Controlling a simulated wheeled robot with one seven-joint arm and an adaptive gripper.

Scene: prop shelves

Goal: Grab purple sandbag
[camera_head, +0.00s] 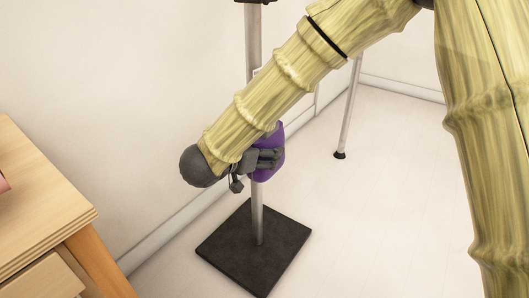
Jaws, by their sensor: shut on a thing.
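The purple sandbag (270,171) is at the middle of the head view, against a grey metal pole (257,212). My gripper (270,158) is at the sandbag, with its dark fingers shut on it. The fingers and my arm hide part of the bag's left and upper side. I cannot tell whether the bag touches the pole or hangs from it.
The pole stands on a dark square base plate (254,250) on the pale floor. A wooden table (45,215) is at the left edge. Another thin pole (349,112) stands behind to the right. A white wall (100,70) is behind.

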